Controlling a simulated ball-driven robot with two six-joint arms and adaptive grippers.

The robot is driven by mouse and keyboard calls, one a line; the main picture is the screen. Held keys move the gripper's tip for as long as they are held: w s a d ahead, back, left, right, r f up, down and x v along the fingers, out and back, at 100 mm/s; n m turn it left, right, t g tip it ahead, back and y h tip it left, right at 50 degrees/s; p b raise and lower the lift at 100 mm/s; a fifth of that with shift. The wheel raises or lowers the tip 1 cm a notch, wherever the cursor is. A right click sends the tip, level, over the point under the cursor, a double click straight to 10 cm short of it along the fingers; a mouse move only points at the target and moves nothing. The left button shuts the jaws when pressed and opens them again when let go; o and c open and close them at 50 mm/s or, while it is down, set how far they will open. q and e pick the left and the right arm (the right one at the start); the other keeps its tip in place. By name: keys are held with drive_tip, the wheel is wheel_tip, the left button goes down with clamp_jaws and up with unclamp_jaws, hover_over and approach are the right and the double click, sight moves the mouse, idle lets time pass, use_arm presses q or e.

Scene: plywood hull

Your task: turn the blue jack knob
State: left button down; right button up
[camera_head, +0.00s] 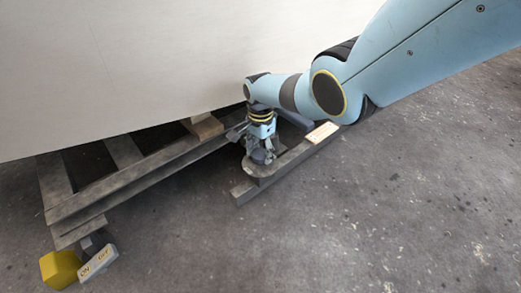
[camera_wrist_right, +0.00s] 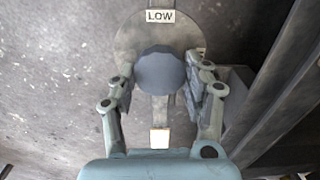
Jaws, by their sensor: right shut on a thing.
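The jack knob (camera_wrist_right: 160,72) is a round, blue-grey knob on a pale round plate (camera_wrist_right: 132,38) in the right wrist view. A label reading LOW (camera_wrist_right: 160,16) sits at the plate's far edge. My right gripper (camera_wrist_right: 158,84) has one finger on each side of the knob and is shut on it. In the head view my right gripper (camera_head: 262,153) points down at the knob's mount beside the hull frame, and it mostly hides the knob. My left gripper is not in view.
A large pale hull panel (camera_head: 150,60) stands over a dark beam frame (camera_head: 140,180). A yellow block (camera_head: 60,268) and an ON/OFF label plate (camera_head: 98,262) are at lower left. A small cream label (camera_head: 322,132) lies right of the gripper. The concrete floor (camera_head: 380,220) is clear.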

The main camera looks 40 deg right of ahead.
sight(261, 153)
drive_tip(key=shift+m, duration=0.4)
drive_tip(key=o, duration=1.2)
wheel_tip(261, 153, up, 12)
drive_tip(key=shift+f, duration=0.1)
idle(0.4)
